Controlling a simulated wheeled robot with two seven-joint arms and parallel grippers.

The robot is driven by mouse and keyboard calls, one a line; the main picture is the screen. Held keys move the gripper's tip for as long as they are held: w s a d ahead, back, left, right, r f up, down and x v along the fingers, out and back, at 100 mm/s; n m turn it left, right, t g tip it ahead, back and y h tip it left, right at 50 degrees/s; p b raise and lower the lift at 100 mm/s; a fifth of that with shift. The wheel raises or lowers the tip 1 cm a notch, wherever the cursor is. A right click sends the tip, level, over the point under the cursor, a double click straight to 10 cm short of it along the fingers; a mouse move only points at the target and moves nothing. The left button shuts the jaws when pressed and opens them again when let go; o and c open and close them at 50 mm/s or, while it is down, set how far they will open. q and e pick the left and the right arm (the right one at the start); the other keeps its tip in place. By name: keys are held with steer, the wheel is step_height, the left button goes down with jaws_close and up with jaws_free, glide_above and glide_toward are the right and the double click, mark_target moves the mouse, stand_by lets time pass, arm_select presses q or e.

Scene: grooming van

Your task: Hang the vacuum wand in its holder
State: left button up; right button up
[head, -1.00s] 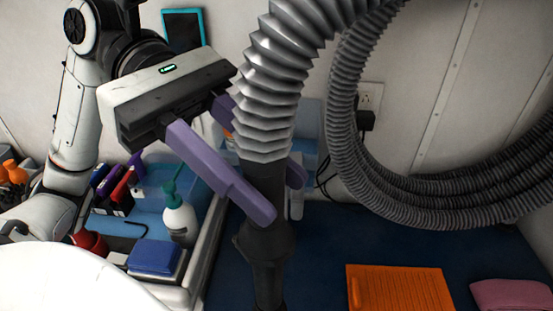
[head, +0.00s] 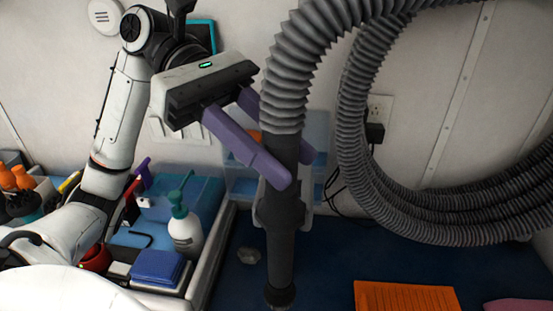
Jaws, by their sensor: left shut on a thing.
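The vacuum wand (head: 281,250) is a dark grey tube in the middle of the head view, close to upright. A ribbed grey hose (head: 290,85) joins its top. My left gripper (head: 283,168) has its purple fingers on either side of the wand's upper part, shut on it just below the hose. A pale bracket (head: 306,215), perhaps the holder, shows partly behind the wand's thicker collar. I cannot tell whether the wand touches it or sits in it. My right gripper is not in view.
A pump bottle (head: 186,230) and a blue box (head: 158,267) stand in a tray at the left. Thick hose loops (head: 400,225) hang at the right, near a wall outlet (head: 378,108). An orange slotted board (head: 405,297) lies on the dark blue surface (head: 335,265).

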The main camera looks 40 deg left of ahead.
arm_select(q)
steer(key=shift+w+a+p, duration=0.35)
steer(key=shift+w+a, duration=0.25)
steer(key=shift+w, duration=0.35)
steer(key=shift+w+a+p, duration=0.4)
steer(key=shift+w+a, duration=0.15)
steer(key=shift+w, duration=0.35)
steer(key=shift+w+a+p, duration=0.35)
steer(key=shift+w+a, duration=0.25)
steer(key=shift+w, duration=0.35)
steer(key=shift+f, duration=0.55)
steer(key=o, duration=1.9)
steer(key=shift+f, duration=0.1)
